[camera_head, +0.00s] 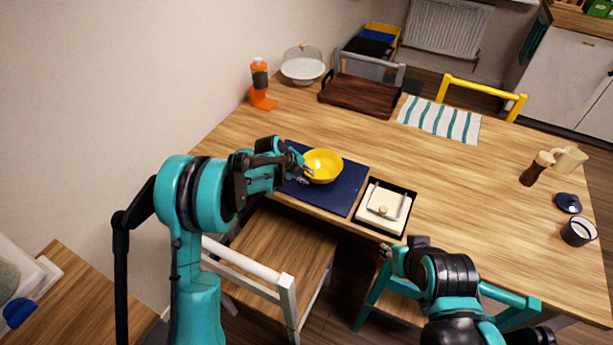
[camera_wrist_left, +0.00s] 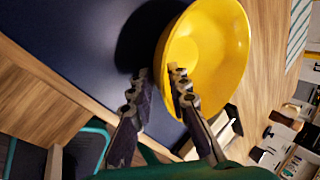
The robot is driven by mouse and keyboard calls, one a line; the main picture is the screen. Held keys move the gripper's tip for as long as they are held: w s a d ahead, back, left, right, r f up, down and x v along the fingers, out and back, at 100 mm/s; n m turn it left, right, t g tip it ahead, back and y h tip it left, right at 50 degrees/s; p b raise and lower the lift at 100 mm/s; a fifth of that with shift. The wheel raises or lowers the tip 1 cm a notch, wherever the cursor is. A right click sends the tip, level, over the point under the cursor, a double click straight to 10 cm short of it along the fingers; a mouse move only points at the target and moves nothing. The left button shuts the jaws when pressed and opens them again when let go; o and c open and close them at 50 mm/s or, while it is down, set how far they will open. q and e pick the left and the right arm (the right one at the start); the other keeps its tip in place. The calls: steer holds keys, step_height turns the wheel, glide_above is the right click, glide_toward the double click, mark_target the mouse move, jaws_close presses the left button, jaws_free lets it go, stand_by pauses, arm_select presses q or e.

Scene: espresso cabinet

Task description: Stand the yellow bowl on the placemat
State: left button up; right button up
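The yellow bowl (camera_head: 323,166) appears upright on the dark blue placemat (camera_head: 341,198), over its upper part. In the left wrist view the bowl (camera_wrist_left: 225,45) casts a dark shadow on the mat (camera_wrist_left: 85,35). My left gripper (camera_head: 308,174) is at the bowl's near-left rim. In the left wrist view its fingers (camera_wrist_left: 159,72) are apart, one over the inside of the bowl and one outside, with a gap around the rim. My right gripper (camera_head: 386,252) is off the table's front edge, away from the bowl; its fingers are too small to read.
A black tray (camera_head: 411,200) with a cream item sits right of the mat. Behind are a dark wooden tray (camera_head: 357,94), an orange bottle (camera_head: 260,82), a domed cake stand (camera_head: 303,66) and a striped cloth (camera_head: 440,120). A mill (camera_head: 536,169) and mugs stand right.

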arm_select(q)
steer(key=shift+o, duration=0.2)
steer(key=shift+r, duration=0.1)
steer(key=shift+s+a+r, duration=0.1)
steer(key=shift+r, duration=0.15)
steer(key=s+a+r+n+y+p, duration=0.1)
steer(key=s+a+r+n+p, duration=0.15)
steer(key=s+r, duration=0.4)
steer(key=s+a+r+n+p, duration=0.2)
steer(key=s+a+r+n, duration=0.1)
steer(key=r, duration=0.6)
steer(key=s+a+r+n+t+y, duration=0.1)
steer(key=s+a+r+n, duration=0.1)
steer(key=s+n, duration=0.8)
steer(key=s+a+r+n+t+y, duration=0.1)
steer(key=s+a+n, duration=0.4)
steer(key=s+n, duration=0.6)
steer(key=s+y, duration=0.1)
steer(key=s, duration=0.3)
steer(key=shift+a+r+t+y, duration=0.15)
steer(key=shift+r+t+y, duration=0.15)
steer(key=shift+r, duration=0.1)
